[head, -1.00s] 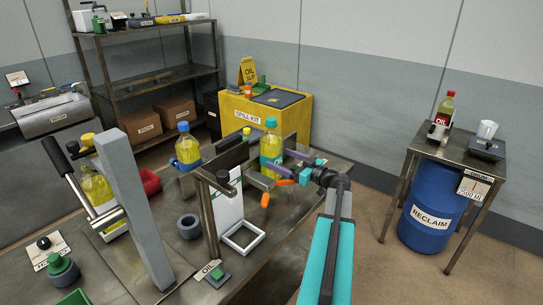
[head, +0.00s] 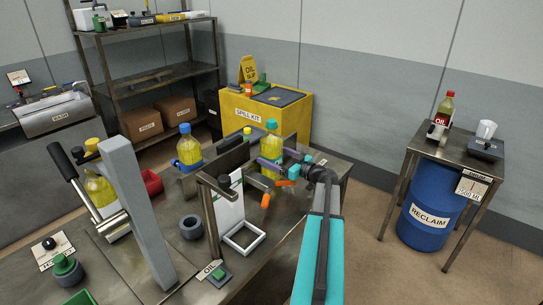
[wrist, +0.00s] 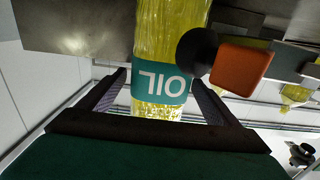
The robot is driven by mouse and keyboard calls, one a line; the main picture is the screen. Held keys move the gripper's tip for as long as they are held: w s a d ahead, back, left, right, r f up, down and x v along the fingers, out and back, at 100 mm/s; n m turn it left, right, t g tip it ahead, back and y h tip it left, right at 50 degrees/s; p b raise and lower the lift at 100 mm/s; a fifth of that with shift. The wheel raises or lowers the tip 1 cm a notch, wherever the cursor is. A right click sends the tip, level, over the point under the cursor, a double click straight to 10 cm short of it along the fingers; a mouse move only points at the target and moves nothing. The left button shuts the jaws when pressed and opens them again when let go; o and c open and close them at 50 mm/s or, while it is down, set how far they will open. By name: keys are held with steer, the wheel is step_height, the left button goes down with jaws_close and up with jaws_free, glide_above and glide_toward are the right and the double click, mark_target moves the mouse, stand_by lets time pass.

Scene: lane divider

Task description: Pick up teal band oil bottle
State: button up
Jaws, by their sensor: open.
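The teal band oil bottle (head: 271,143) stands upright at the far side of the bench, with yellow oil and a teal cap. In the wrist view its teal label (wrist: 160,84) reads OIL upside down. My gripper (head: 272,157) comes from the right at label height. Its jaws are open, one finger on each side of the bottle. In the wrist view the bottle lies between the fingers (wrist: 158,78), with a visible gap on at least the right side. The fingers hide part of the bottle in the head view.
A blue band bottle (head: 189,152) stands left. A white frame (head: 244,237) is in front.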

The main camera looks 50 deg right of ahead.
mark_target(272, 121)
steer(key=shift+w, duration=0.55)
steer(key=c, duration=2.1)
steer(key=shift+o, duration=0.2)
steer(key=shift+r, duration=0.25)
step_height(272, 121, up, 18)
steer(key=b, duration=0.4)
steer(key=shift+f, duration=0.15)
